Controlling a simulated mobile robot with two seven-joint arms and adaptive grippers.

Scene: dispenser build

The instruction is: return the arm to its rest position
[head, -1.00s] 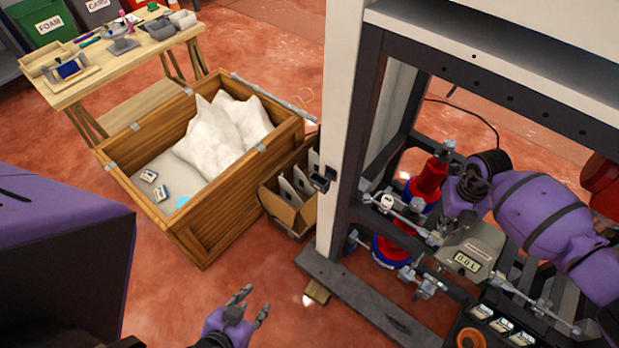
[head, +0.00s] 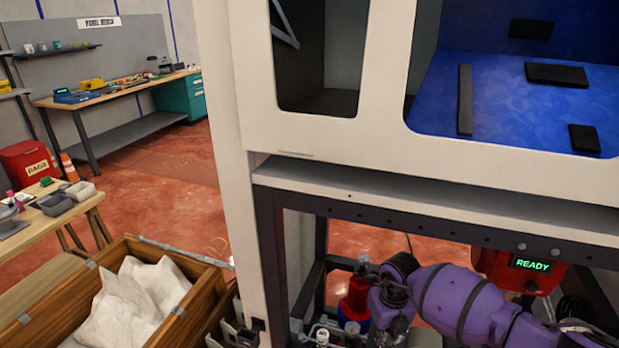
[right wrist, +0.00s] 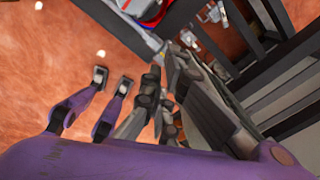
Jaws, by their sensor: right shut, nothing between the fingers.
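My right arm (head: 455,300) is purple with dark bands. In the head view it reaches in from the lower right, under the white cabinet. Its gripper end is at the bottom of that view, beside a red bottle-shaped part (head: 355,298), and the fingers do not show clearly there. In the right wrist view my right gripper (right wrist: 161,80) has its grey fingers together with nothing between them. It is over the reddish floor, close to dark frame bars. My left arm and gripper are not in the head view.
The white cabinet (head: 330,145) stands on a dark frame (head: 420,228) around my right arm. A red unit reading READY (head: 532,264) is behind the arm. A wooden crate (head: 200,322) with white bags is at lower left. Open floor (head: 165,170) lies beyond.

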